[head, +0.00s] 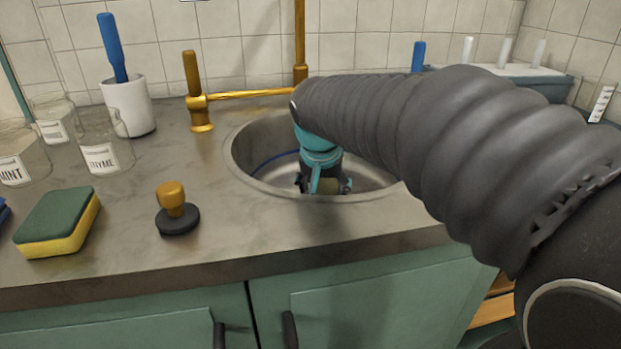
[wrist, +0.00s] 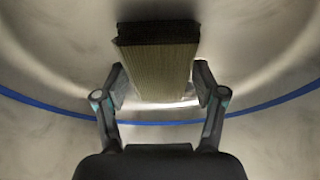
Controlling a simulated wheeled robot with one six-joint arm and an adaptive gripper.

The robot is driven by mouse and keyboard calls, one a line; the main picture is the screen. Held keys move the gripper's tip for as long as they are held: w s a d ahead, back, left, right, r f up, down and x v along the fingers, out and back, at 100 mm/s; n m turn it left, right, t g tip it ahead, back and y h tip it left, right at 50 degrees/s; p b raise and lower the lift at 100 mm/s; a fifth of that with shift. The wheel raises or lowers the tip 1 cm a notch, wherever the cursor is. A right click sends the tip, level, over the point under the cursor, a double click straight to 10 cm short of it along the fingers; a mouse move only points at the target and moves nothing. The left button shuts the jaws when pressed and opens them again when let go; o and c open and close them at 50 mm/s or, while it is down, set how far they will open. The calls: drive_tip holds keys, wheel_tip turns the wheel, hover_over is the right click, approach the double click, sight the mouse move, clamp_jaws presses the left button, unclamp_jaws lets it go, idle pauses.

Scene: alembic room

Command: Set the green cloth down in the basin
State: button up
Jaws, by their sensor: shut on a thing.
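The round metal basin (head: 252,139) is sunk in the counter, with a blue line around its inner wall. My gripper (head: 323,185) points down inside the basin, below the rim level. It is shut on the green cloth (wrist: 158,72), which looks like an olive, block-shaped bundle with a darker end in the wrist view. In the head view only a small olive patch of the cloth (head: 329,187) shows between the fingers. The basin's near rim and my arm hide the rest, so I cannot tell whether the cloth touches the bottom.
A brass tap (head: 245,95) reaches over the basin's back left. A yellow-green sponge (head: 62,222), a brass-knobbed stopper (head: 177,215), glass jars (head: 104,150) and a white cup (head: 128,104) stand left. A grey rack (head: 515,80) is behind right. Counter between stopper and basin is clear.

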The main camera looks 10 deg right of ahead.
drive_tip(key=shift+f, duration=0.1)
drive_tip(key=shift+f, duration=0.1)
drive_tip(key=o, duration=1.1)
drive_tip(key=v, duration=1.2)
drive_tip(key=shift+r+p, duration=0.2)
drive_tip(key=shift+p, duration=0.15)
